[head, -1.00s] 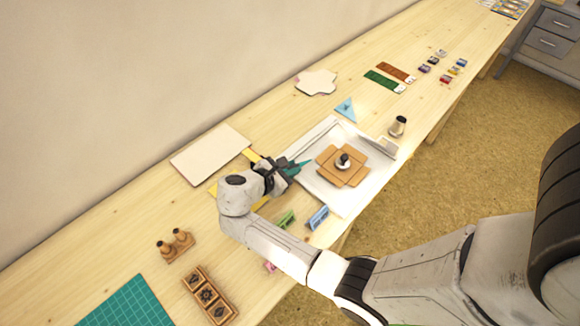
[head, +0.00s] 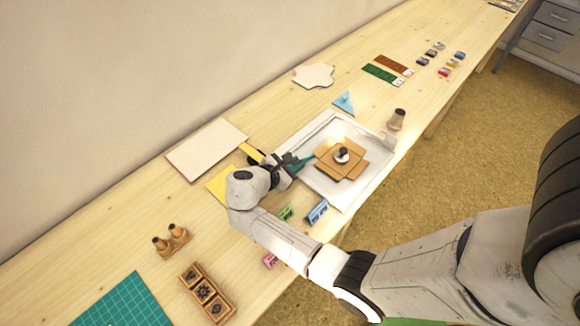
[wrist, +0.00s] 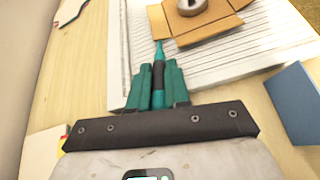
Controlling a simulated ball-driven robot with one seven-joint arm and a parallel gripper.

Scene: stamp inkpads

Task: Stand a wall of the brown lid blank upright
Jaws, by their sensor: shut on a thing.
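The brown lid blank (head: 352,168) lies on the white grooved board (head: 330,192), its walls spread around a round weight with a black knob (head: 342,154). The blank also shows at the top of the wrist view (wrist: 208,29). My gripper (head: 293,166) is left of the blank, over the board's left side. In the wrist view its teal fingers (wrist: 157,84) are shut on a slim tool with a dark shaft and teal tip (wrist: 159,50). The tip is close to the blank's left wall (wrist: 157,22); I cannot tell whether they touch.
A metallic cup (head: 397,119) stands at the board's right corner. A blue triangle (head: 344,102) lies behind the board. A pale sheet (head: 206,149) lies to the left.

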